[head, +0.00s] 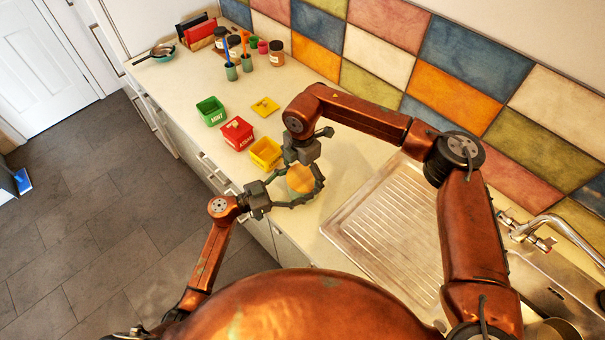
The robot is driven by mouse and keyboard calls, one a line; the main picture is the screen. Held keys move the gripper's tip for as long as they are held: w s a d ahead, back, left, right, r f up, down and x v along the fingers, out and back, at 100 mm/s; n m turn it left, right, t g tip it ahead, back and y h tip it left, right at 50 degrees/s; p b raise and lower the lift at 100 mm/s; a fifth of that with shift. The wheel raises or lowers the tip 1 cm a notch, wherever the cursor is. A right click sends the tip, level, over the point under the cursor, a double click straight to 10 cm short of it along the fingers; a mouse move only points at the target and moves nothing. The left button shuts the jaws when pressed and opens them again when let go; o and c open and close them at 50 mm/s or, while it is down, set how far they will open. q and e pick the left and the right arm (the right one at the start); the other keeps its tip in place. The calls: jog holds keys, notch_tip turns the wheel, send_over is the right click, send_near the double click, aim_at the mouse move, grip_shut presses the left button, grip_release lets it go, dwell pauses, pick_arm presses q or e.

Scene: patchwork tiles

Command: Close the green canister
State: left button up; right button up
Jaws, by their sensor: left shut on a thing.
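The green canister (299,179) is round, with a tan-orange top and a greenish side that is mostly hidden. It stands on the counter near its front edge, between my two grippers. My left gripper (305,194) reaches in from the left and is shut on its side. My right gripper (303,171) comes down from above, with its fingers spread on either side of the top. I cannot tell whether the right fingers touch it, or whether the tan top is a seated lid.
Green (211,111), red (237,133) and yellow (265,153) labelled boxes stand left of the grippers. A flat yellow piece (265,106) lies behind them. Jars (276,53) and cups (231,72) stand farther back. A metal drainboard (385,215) is at the right.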

jog(key=shift+o, duration=0.2)
notch_tip(320, 180, up, 12)
dwell(0.6)
pick_arm(q)
jog(key=o, duration=1.8)
jog(key=v, duration=1.2)
jog(key=shift+a, duration=0.1)
